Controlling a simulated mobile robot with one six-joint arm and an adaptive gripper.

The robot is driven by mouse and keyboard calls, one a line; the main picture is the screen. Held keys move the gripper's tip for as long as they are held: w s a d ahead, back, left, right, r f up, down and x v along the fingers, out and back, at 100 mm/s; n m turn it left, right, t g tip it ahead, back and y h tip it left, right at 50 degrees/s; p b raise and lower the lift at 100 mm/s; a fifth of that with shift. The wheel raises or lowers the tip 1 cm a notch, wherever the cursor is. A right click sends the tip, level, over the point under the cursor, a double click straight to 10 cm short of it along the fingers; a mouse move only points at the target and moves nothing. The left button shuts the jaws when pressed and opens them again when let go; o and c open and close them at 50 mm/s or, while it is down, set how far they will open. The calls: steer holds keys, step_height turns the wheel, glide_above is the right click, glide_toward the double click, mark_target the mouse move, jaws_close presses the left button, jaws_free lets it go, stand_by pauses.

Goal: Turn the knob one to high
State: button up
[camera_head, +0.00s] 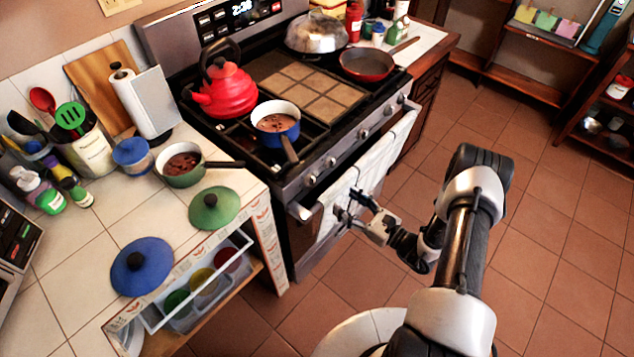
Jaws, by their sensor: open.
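The stove (300,160) has a row of several round silver knobs along its front panel. The nearest knob (311,180) is at the panel's left end, and another knob (334,159) sits just right of it. Their markings and turned positions are too small to read. My gripper (347,203) is open and empty, in front of the oven door and the white towel, below and to the right of the nearest knob. It appears apart from the knobs. My arm reaches in from the lower right.
A white towel (372,165) hangs on the oven front. A blue pot (277,122), a red kettle (228,92) and a red pan (367,64) stand on the stove. The drawer (205,283) at the lower left is open. The tiled floor at right is clear.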

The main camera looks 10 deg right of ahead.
mark_target(309, 181)
steer(key=b+x, duration=0.1)
steer(key=x, duration=1.1)
steer(key=shift+b, duration=0.35)
steer(key=shift+w+a, duration=0.1)
steer(key=shift+w, duration=0.05)
steer(key=shift+c, duration=0.6)
steer(key=c, duration=0.9)
steer(key=shift+o, duration=0.2)
steer(key=n+b, duration=0.1)
steer(key=n, duration=0.3)
steer(key=shift+a+f+b, duration=0.1)
steer(key=shift+a+b, duration=0.1)
steer(key=shift+b, duration=0.2)
steer(key=n, duration=0.1)
steer(key=n+b, duration=0.1)
steer(key=n, duration=0.2)
steer(key=shift+s+a+f+n+b, duration=0.1)
steer(key=shift+s+a+n+b, duration=0.1)
steer(key=shift+s+n+b, duration=0.1)
